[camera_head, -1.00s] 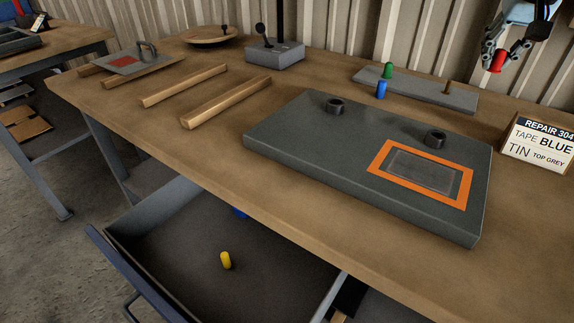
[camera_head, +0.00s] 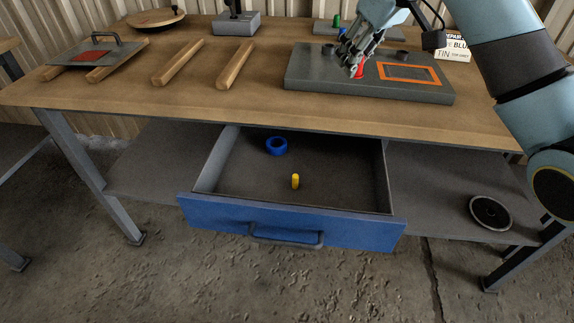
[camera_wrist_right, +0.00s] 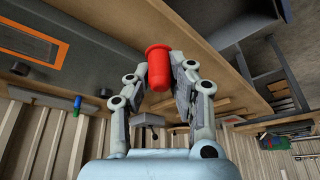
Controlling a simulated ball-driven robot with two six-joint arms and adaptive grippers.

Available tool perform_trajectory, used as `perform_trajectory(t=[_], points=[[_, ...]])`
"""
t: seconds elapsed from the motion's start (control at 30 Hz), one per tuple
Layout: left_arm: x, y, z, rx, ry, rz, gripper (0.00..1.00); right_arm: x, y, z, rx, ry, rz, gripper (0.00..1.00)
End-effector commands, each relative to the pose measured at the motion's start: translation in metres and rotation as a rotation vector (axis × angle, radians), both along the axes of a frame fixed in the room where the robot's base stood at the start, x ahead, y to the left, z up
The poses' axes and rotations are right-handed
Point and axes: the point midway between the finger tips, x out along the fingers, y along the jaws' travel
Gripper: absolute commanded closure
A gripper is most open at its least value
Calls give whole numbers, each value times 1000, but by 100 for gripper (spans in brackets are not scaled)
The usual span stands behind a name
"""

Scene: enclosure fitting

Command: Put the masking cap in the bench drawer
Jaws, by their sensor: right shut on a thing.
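The bench drawer (camera_head: 275,225) is pulled open below the bench, with a blue front and a dark handle. A yellow cap (camera_head: 295,181) stands on its floor, and a blue tape ring (camera_head: 277,145) lies near its back. My left gripper is not in view.
The grey lid (camera_head: 310,75) has an orange tape frame (camera_head: 410,73) and dark round bosses. A green cap (camera_head: 337,20) and a blue cap (camera_head: 342,33) are behind it. Wooden bars (camera_head: 235,65) lie to the left. Much of the drawer floor is clear.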

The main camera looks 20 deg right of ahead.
Motion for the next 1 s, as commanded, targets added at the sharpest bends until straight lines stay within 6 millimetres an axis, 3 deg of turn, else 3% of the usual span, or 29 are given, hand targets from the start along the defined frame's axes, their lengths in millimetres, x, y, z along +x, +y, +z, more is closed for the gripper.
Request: perform_trajectory(t=[0.17,0.27,0.47,0.8,1.0], points=[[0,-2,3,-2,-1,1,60,-9,17,-11,0,2,13,92],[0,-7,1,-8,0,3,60,-12,18,-29,-1,4,13,92],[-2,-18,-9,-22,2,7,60,-12,17,-87,1,7,12,92],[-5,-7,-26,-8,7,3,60,-12,17,-188,0,6,12,92],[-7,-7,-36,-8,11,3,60,-12,16,-236,0,4,12,92]])
